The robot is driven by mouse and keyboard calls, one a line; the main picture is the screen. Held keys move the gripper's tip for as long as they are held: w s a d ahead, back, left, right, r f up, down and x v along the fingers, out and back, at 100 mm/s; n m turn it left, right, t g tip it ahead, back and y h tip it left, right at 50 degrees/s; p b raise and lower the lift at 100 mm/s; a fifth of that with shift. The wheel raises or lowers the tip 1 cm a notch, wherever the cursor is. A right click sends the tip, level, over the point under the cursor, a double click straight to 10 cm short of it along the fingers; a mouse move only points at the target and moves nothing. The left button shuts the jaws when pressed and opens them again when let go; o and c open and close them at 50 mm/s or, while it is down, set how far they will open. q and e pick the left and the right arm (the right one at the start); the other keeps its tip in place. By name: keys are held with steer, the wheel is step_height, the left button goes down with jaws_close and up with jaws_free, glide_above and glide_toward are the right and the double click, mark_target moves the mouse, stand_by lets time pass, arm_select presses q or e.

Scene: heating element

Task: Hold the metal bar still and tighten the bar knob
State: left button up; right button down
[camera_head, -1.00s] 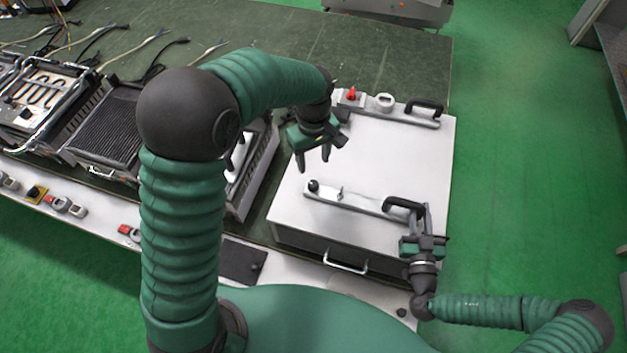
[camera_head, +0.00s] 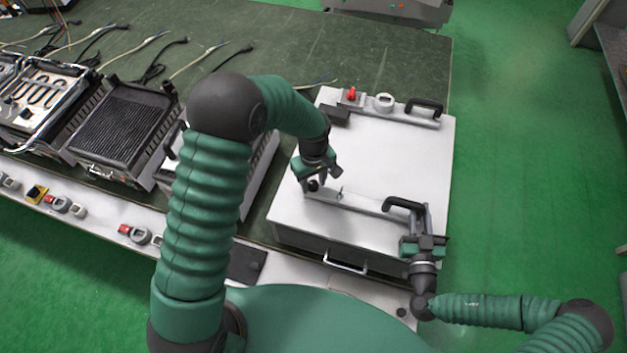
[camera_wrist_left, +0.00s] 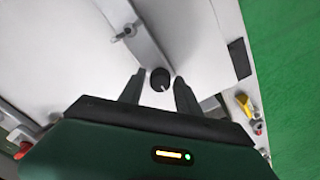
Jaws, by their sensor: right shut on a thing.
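The metal bar (camera_head: 355,201) lies along the front of the white box top, with a black handle at its right end. The black bar knob (camera_head: 313,186) stands at its left end and also shows in the left wrist view (camera_wrist_left: 160,79). My left gripper (camera_head: 318,183) is at the knob, its fingers apart. In the left wrist view the open fingers (camera_wrist_left: 158,86) stand on either side of the knob with small gaps. My right gripper (camera_head: 420,234) is shut on the bar's right end by the black handle (camera_head: 403,205); the exact contact is partly hidden.
The white box (camera_head: 390,150) carries a second bar at the back with a red knob (camera_head: 351,94), a white dial (camera_head: 384,102) and a black handle (camera_head: 425,106). Grill units (camera_head: 120,125) and cables stand to the left. The box top between the bars is clear.

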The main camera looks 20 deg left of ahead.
arm_select(q)
jaws_close()
